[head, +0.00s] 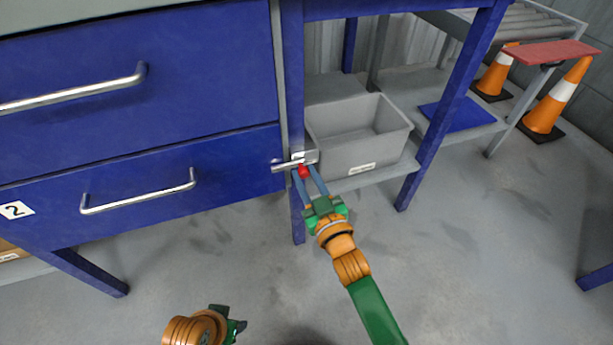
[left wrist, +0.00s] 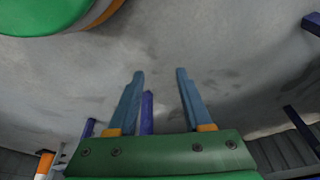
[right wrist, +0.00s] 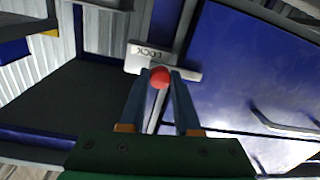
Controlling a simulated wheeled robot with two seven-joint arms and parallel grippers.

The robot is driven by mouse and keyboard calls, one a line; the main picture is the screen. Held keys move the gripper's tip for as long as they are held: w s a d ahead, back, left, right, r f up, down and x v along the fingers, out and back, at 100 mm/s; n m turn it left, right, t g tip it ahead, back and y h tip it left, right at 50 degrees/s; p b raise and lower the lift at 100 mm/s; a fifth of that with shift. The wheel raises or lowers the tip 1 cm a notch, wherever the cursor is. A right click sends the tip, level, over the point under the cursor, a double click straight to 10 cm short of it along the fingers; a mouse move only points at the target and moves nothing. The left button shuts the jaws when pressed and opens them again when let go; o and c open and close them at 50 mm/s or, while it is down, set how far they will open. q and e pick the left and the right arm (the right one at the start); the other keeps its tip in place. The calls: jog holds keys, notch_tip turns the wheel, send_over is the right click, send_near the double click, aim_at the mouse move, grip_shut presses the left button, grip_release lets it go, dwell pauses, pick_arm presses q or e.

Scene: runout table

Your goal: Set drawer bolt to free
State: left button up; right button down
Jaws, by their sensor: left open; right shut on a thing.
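The drawer bolt (head: 283,165) is a silver bar with a red knob (head: 304,171), on the blue post at the right edge of the lower drawer (head: 240,160). Its bar reaches from the post across to the drawer's edge. In the right wrist view the plate (right wrist: 145,56) carries the word LOCK, and the red knob (right wrist: 159,77) sits between my fingertips. My right gripper (head: 309,172) is shut on the red knob. My left gripper (left wrist: 160,75) is open and empty, with floor beyond its fingers; in the head view it is low, left of centre.
A grey bin (head: 355,148) stands on the shelf right of the post. An upper blue drawer (head: 150,40) with a bar handle lies above the lower one. Orange cones (head: 555,100) stand at the far right. The floor (head: 480,260) in front is clear.

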jog(key=shift+f, duration=0.1)
jog(key=shift+d, duration=0.15)
jog(key=d, duration=0.1)
jog(key=w+d+p, duration=0.1)
jog(key=d, duration=0.2)
jog(key=shift+w+d, duration=0.15)
jog(key=shift+w, duration=0.1)
pick_arm(q)
jog(key=f, duration=0.3)
jog(key=shift+s+a, duration=0.1)
jog(key=shift+s, duration=0.2)
pick_arm(e)
jog(key=c, duration=0.6)
grip_release()
jog(key=shift+d, duration=0.15)
pick_arm(q)
jog(key=shift+w, duration=0.1)
